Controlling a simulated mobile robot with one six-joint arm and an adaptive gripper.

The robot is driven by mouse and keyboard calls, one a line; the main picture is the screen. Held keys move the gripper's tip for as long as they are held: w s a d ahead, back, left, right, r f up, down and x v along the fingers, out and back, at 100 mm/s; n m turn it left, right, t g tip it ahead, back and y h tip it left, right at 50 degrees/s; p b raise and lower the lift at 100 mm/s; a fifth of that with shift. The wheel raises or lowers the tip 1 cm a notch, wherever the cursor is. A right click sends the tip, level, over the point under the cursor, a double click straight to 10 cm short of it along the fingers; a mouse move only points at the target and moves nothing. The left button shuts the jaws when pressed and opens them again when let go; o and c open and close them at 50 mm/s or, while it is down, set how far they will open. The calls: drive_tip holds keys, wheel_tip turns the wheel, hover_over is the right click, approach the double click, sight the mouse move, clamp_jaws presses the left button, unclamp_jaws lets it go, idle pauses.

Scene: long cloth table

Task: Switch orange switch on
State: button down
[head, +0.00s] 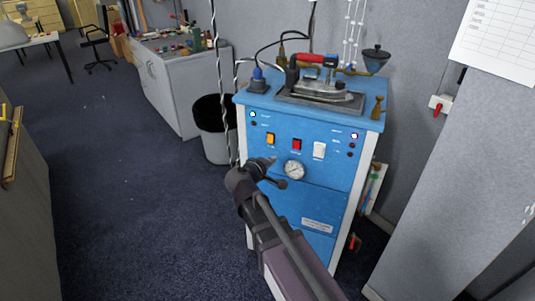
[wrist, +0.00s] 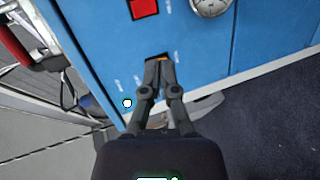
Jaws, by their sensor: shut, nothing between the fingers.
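The orange switch (head: 270,139) is on the front panel of the blue machine (head: 325,211), left of a red switch (head: 296,145) and a white switch (head: 319,150). In the wrist view only a sliver of the orange switch (wrist: 161,58) shows past my fingertips, which cover the rest. My gripper (head: 270,163) is shut and empty, just in front of and below the orange switch in the head view. Its closed tips are also in the wrist view (wrist: 160,62), at the switch. I cannot tell whether they touch it or which way it is tipped.
A gauge (head: 293,170) sits below the red switch, close to my gripper. An iron (head: 323,89) rests on the machine's top. A bin (head: 213,130) stands to the left, with a grey cabinet (head: 175,91) behind. The floor at left is open.

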sight(270, 142)
drive_tip(key=a+f+n+t+y+b, duration=0.1)
drive_tip(key=a+n+t+b, duration=0.1)
drive_tip(key=a, duration=0.5)
drive_tip(key=shift+w+f+n+t+b, duration=0.4)
drive_tip(key=shift+n+b, duration=0.1)
drive_tip(key=shift+b, duration=0.5)
drive_tip(key=shift+w+d, duration=0.1)
drive_tip(key=shift+w, duration=0.05)
drive_tip(key=b+x, duration=0.1)
drive_tip(key=x, duration=1.2)
drive_tip(key=shift+w+b, duration=0.3)
drive_tip(key=shift+w+d+f, duration=0.1)
drive_tip(key=shift+w+d, duration=0.1)
drive_tip(key=shift+w, duration=0.1)
drive_tip(key=shift+s, duration=0.15)
